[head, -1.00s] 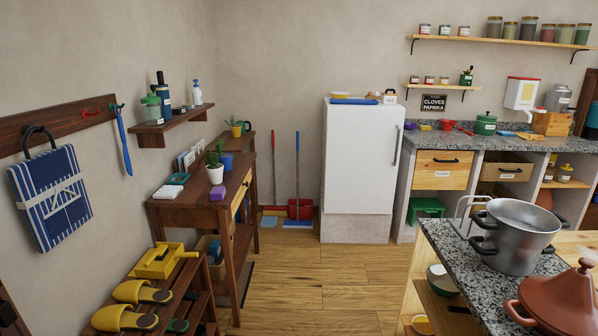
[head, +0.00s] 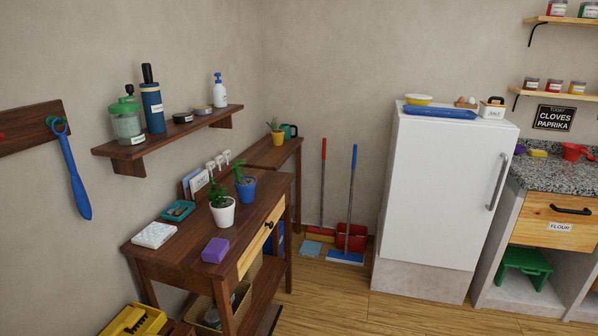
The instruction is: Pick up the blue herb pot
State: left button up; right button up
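The blue herb pot (head: 246,188) stands upright on the dark wooden side table (head: 172,252), with a green plant in it. A white pot (head: 222,213) with a similar plant stands just in front of it and to its left, close to it. Neither of my grippers shows in the head view.
A purple block (head: 215,250), a white tile-like slab (head: 154,235) and a teal tray (head: 179,210) lie on the same table. A wall shelf (head: 190,130) with bottles hangs above. A white fridge (head: 436,200) stands right. Floor (head: 330,300) before the table is clear.

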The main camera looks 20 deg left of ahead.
aim_at(245, 186)
jog(key=i, duration=3.15)
jog(key=z, duration=1.25)
jog(key=i, duration=0.55)
jog(key=u, duration=2)
